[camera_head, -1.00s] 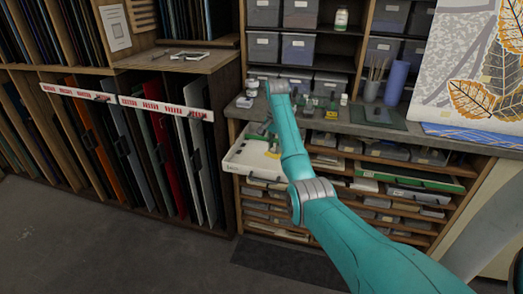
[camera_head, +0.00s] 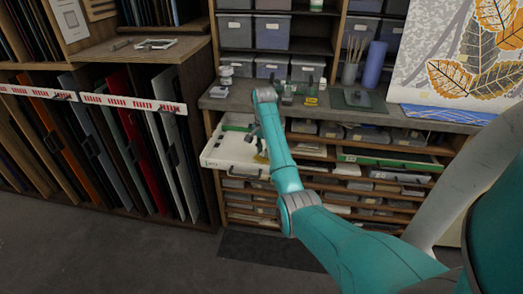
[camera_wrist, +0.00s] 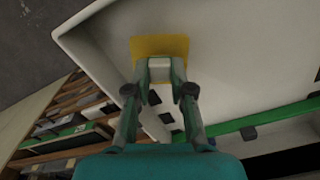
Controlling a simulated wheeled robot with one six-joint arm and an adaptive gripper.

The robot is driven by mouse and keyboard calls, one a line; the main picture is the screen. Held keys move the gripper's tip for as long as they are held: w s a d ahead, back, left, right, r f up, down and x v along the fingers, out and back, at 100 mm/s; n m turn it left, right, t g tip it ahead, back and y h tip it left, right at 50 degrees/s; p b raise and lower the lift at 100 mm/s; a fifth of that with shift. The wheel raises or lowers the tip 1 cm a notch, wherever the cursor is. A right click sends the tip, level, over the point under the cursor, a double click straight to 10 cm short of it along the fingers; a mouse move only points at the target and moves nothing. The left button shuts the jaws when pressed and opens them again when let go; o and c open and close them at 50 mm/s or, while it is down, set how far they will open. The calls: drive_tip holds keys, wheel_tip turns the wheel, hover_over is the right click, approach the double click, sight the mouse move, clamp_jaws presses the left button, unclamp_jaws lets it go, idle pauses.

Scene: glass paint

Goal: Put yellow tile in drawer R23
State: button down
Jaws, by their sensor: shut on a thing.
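The yellow tile (camera_wrist: 160,45) shows in the wrist view just beyond my fingertips, over the inside of an open white drawer. My gripper (camera_wrist: 160,70) is shut on the tile, with a pale grip piece between the fingertips. In the head view a bit of the yellow tile (camera_head: 262,158) shows beside my arm, within the outline of the pulled-out white drawer (camera_head: 222,158). The drawer's front label is too small to read. My arm hides part of the drawer. I cannot tell whether the tile touches the drawer floor.
The drawer sticks out from a wooden cabinet below a grey worktop (camera_head: 350,112) with small jars and a blue roll (camera_head: 375,65). Shelves with several grey bins (camera_head: 272,32) stand above. A rack of coloured sheets (camera_head: 125,140) stands at left. The grey floor in front is open.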

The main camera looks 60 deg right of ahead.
drive_tip(key=shift+f, duration=0.6)
drive_tip(key=c, duration=1)
unclamp_jaws()
drive_tip(key=shift+f, duration=0.1)
